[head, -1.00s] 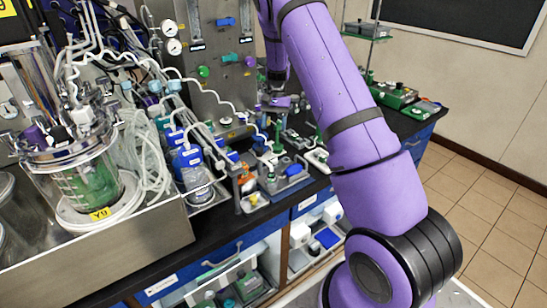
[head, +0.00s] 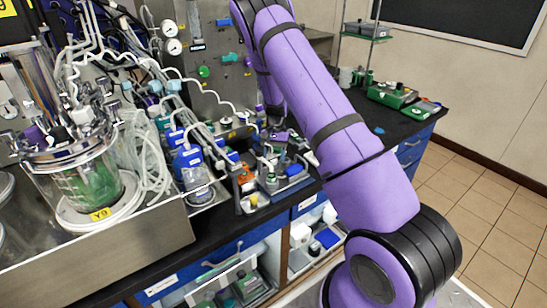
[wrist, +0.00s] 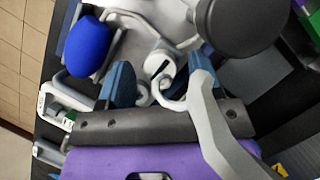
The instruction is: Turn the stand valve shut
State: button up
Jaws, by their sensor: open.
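My gripper (wrist: 161,72) is open in the wrist view, its two blue-tipped fingers apart. Between and just beyond the fingertips is a small white round fitting (wrist: 158,64) with a black mark, joined to pale curved tubing; it may be the stand valve, but I cannot tell for certain. I cannot tell whether the fingers touch it. In the head view my gripper (head: 276,137) is small and partly hidden, low over the small grey apparatus (head: 271,180) near the bench's front edge. The valve cannot be made out there.
A blue rounded object (wrist: 88,46) and a large dark round part (wrist: 240,22) lie close to the fingers. A glass vessel (head: 82,185) and blue-capped bottles (head: 188,160) stand left in the head view. Green equipment (head: 397,95) sits at the bench's far right.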

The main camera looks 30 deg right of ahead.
jog(key=shift+f, duration=0.15)
jog(key=c, duration=0.9)
jog(key=shift+c, duration=0.2)
